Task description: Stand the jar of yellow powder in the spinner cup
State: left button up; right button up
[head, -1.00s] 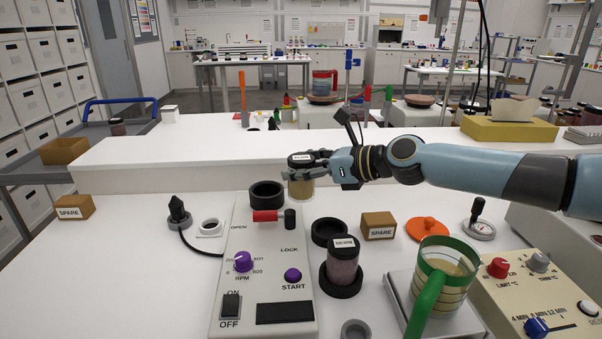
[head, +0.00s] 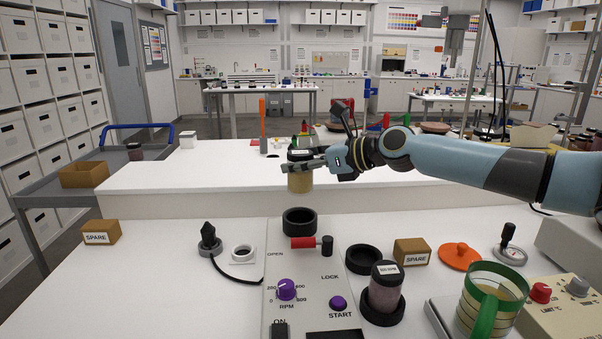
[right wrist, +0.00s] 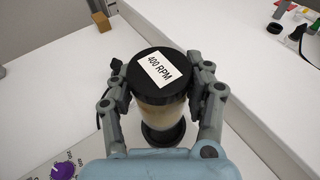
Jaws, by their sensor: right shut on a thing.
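The jar of yellow powder (head: 300,180) has a black lid and is held upright by my right gripper (head: 304,166). In the right wrist view the jar (right wrist: 160,118) sits between both fingers, and its lid label reads 400 RPM. The spinner cup (head: 299,222) is a black ring on the white spinner panel. In the head view the jar is above and behind the cup, apart from it. In the right wrist view part of a black ring (right wrist: 163,135) shows beneath the jar. My left gripper is not in view.
A jar of reddish powder (head: 384,292) stands in a black ring right of the panel, near an empty black ring (head: 363,259). The red-handled lever (head: 312,242) is beside the cup. A SPARE box (head: 411,251), orange lid and green-handled jug (head: 492,300) are further right.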

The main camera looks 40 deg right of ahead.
aim_at(310, 183)
jog(key=shift+w+r, duration=0.15)
jog(key=shift+r, duration=0.1)
jog(key=shift+r+p, duration=0.15)
jog(key=shift+p, duration=0.45)
notch_tip(310, 183, down, 6)
jog(key=b, duration=0.4)
jog(key=shift+p, duration=0.6)
dwell(1.5)
jog(key=shift+f+b, duration=1.4)
jog(key=shift+f, duration=0.8)
